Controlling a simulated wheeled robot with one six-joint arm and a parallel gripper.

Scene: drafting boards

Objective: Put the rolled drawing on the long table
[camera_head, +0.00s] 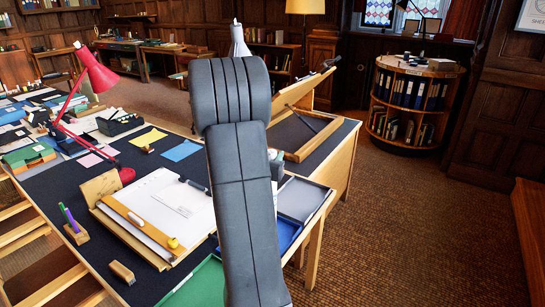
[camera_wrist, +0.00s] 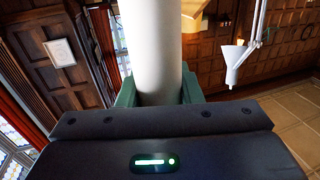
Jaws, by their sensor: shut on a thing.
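In the wrist view my gripper (camera_wrist: 158,92) is shut on a pale, smooth cylinder, which looks like the rolled drawing (camera_wrist: 153,45). The roll rises from between the green fingers, and its far end runs out of the top of the picture. In the head view my dark arm fills the middle and hides both the gripper and the roll. A long dark-topped table (camera_head: 137,292) stands in front of me and to the left, crowded with things. I cannot tell for certain that it is the long table.
The table holds a drawing board with paper (camera_head: 165,208), a red lamp (camera_head: 97,72), trays (camera_head: 303,199) and a tilted board (camera_head: 305,90). A round bookcase (camera_head: 410,105) stands at the back right. Carpet (camera_head: 430,215) at right is clear. A white lamp (camera_wrist: 238,60) hangs in the wrist view.

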